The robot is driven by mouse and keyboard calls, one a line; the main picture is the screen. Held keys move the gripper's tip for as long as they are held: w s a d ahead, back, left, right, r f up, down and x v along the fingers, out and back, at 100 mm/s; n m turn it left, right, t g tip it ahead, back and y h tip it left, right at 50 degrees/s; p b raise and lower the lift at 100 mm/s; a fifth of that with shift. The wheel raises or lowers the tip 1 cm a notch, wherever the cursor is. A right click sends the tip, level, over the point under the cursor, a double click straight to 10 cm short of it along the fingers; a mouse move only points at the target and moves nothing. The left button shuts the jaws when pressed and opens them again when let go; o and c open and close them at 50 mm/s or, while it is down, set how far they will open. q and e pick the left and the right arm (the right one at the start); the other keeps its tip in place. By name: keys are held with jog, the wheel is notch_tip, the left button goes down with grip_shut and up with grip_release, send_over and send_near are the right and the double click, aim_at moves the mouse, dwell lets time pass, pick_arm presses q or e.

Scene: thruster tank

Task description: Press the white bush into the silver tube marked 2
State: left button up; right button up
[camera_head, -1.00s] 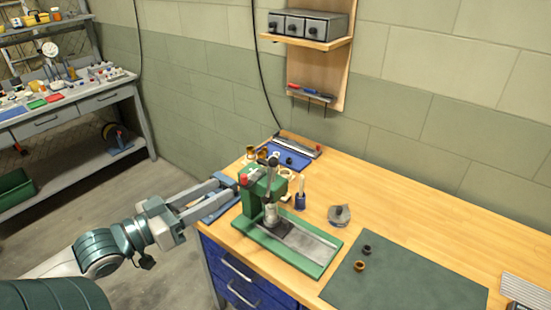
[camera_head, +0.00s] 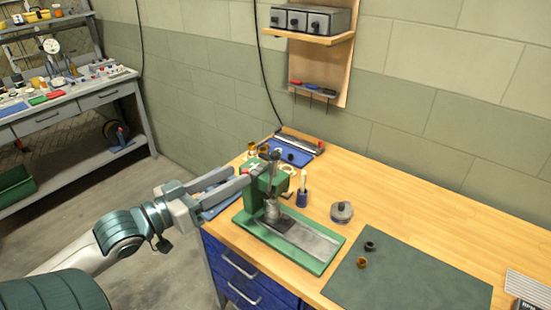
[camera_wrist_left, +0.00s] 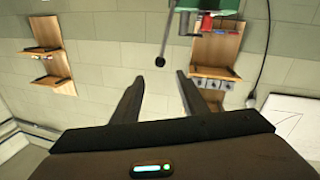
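A green press (camera_head: 262,183) stands on the wooden bench, with a silver cylinder (camera_head: 272,211) upright under its ram; I cannot read any mark on it. The press lever ends in a dark knob (camera_head: 275,155); in the left wrist view a rod with a black knob (camera_wrist_left: 160,61) hangs ahead, between and beyond the fingertips. My left gripper (camera_head: 242,178) is open and empty, close to the left side of the press head. Its spread fingers show in the left wrist view (camera_wrist_left: 160,82). I cannot clearly make out the white bush. My right gripper is not in view.
A blue tray (camera_head: 300,158) with small parts lies behind the press. A blue holder (camera_head: 302,199) with a pale stick and a grey lidded tin (camera_head: 341,212) stand right of it. A dark mat (camera_head: 410,290) carries a black ring (camera_head: 370,246) and a brass ring (camera_head: 362,262).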

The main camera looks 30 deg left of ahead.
aim_at(271, 157)
pick_arm(q)
jog(key=p+x, duration=0.1)
jog(key=x, duration=1)
jog(key=shift+w+r+p, duration=0.1)
jog(key=shift+p, duration=0.3)
jog(key=shift+p+x, duration=0.3)
jog(key=shift+x, duration=0.8)
grip_shut()
dwell(0.3)
